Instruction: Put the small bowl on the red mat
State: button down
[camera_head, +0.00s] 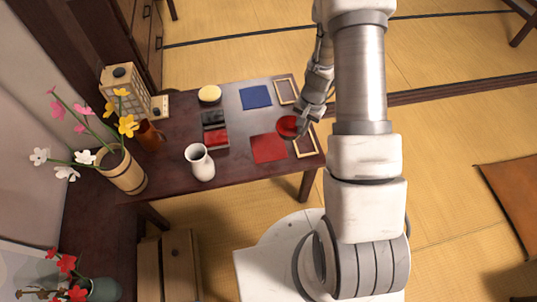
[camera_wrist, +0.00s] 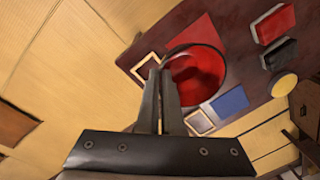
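The small bowl (camera_head: 287,127) is red and round, at the right part of the dark table, just behind and right of the red mat. The red mat (camera_head: 268,149) is a flat square with nothing on it. In the wrist view, the bowl (camera_wrist: 196,76) is large and partly covers the red mat (camera_wrist: 198,32). My gripper (camera_wrist: 163,74) has its two fingers close together on the bowl's near rim. In the head view, my gripper (camera_head: 303,122) is at the bowl's right side, with its fingertips hard to make out. The bowl appears held above the table.
A blue mat (camera_head: 256,97) and two wooden frames, one at the back (camera_head: 286,91) and one at the right (camera_head: 305,146), lie on the table. Red and black boxes (camera_head: 214,118), a yellow round piece (camera_head: 210,94) and a white vase (camera_head: 200,163) stand left.

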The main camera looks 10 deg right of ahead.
jog(key=w+d+f+m+b, duration=0.2)
jog(key=d+f+m+b, duration=0.1)
jog(key=f+m+b, duration=0.1)
jog(key=b, duration=0.4)
send_over(275, 154)
notch_tip(275, 154, down, 8)
jog(key=shift+d+f+m+t+b, duration=0.15)
jog(key=shift+f+b, duration=0.25)
jog(key=shift+f, duration=0.5)
jog(key=shift+a+f+m+t+b, duration=0.1)
jog(key=shift+f+m+t+b, duration=0.2)
jog(key=shift+f, duration=0.55)
jog(key=shift+f, duration=0.15)
jog(key=c, duration=1.1)
grip_release()
